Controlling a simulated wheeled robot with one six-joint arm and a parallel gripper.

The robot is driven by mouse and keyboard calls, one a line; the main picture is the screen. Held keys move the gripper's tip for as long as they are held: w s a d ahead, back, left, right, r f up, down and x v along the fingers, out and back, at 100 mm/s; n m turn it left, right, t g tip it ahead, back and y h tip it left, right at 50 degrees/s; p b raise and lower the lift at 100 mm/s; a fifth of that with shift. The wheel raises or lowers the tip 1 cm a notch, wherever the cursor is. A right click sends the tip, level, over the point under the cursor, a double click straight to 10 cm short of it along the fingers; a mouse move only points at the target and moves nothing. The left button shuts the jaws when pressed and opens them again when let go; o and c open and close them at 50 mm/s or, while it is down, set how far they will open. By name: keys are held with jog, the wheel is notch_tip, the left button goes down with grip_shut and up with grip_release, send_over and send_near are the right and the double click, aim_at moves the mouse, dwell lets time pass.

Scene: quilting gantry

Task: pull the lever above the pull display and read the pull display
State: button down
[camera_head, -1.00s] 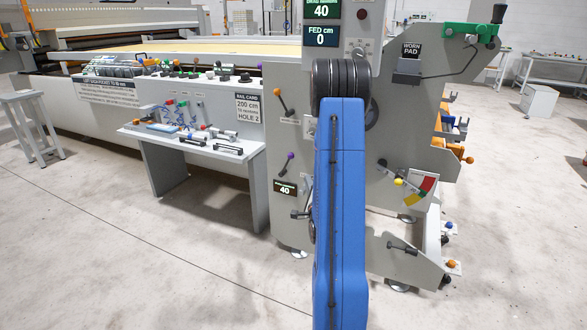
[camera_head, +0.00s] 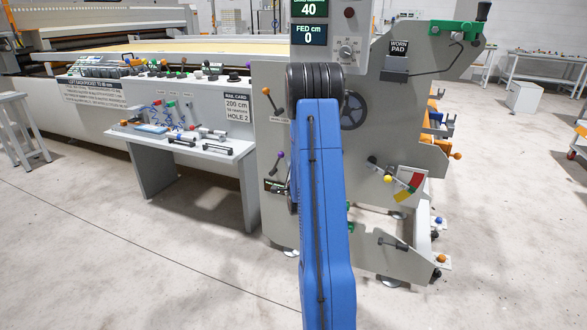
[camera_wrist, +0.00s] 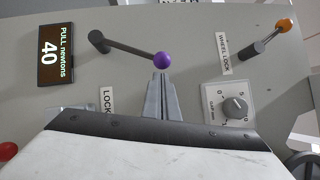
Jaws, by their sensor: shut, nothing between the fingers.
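The pull display (camera_wrist: 56,56) reads "PULL newtons 40" and appears sideways at the left of the wrist view. In the head view the pull display (camera_head: 272,186) is partly covered by my arm. The lever with a purple knob (camera_wrist: 163,59) runs from its dark pivot at the left to the knob near the picture's middle. The purple knob (camera_head: 280,155) also shows above the display in the head view. My gripper (camera_wrist: 161,76) is shut and empty, its tips right by the knob; I cannot tell whether they touch. My arm hides the gripper in the head view.
An orange-knobbed wheel lock lever (camera_wrist: 284,26) and a dial (camera_wrist: 235,106) are on the same panel. Upper displays (camera_head: 309,35) show 40 and 0. A side table with tools (camera_head: 190,142) stands left of the panel. The floor in front is clear.

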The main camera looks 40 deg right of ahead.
jog(key=shift+w+r, duration=0.1)
jog(key=shift+w, duration=0.3)
jog(key=shift+a, duration=0.1)
jog(key=shift+w+a+r+n+g+y, duration=0.3)
jog(key=shift+w+r+n+g, duration=0.1)
jog(key=shift+w+r+n, duration=0.35)
jog(key=w+a+r+n+g+y, duration=0.1)
jog(key=w+a+r+n+g, duration=0.1)
jog(key=w, duration=0.6)
jog(key=shift+a+n+g, duration=0.6)
jog(key=shift+a+n, duration=0.05)
jog(key=shift+n, duration=0.7)
jog(key=shift+r, duration=0.1)
